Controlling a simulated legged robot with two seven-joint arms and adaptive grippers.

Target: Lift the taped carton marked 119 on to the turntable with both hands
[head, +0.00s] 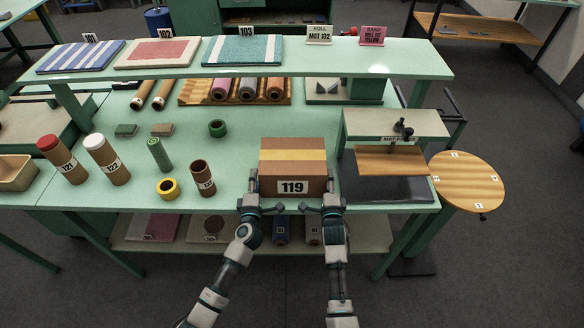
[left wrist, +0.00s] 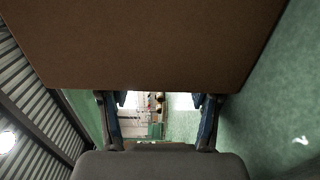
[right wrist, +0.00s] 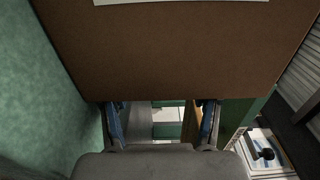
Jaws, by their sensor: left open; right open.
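The brown carton (head: 293,157) has a yellow tape band and a label reading 119. It sits on the green bench near its front edge. My left gripper (head: 250,190) is at the carton's front left side, and my right gripper (head: 332,190) is at its front right side. The carton's brown face fills the top of the left wrist view (left wrist: 150,40) and the right wrist view (right wrist: 170,55). Both grippers are open, their fingers apart; I cannot tell whether they touch the carton. The round wooden turntable (head: 466,181) stands right of the bench, empty apart from small white marks.
A press-like stand (head: 392,125) with a wooden plate and dark base (head: 390,190) stands between carton and turntable. Tubes marked 121 (head: 62,158) and 122 (head: 106,158), a dark tube (head: 203,178) and a yellow ring (head: 168,188) stand to the left. A raised shelf (head: 400,62) runs behind.

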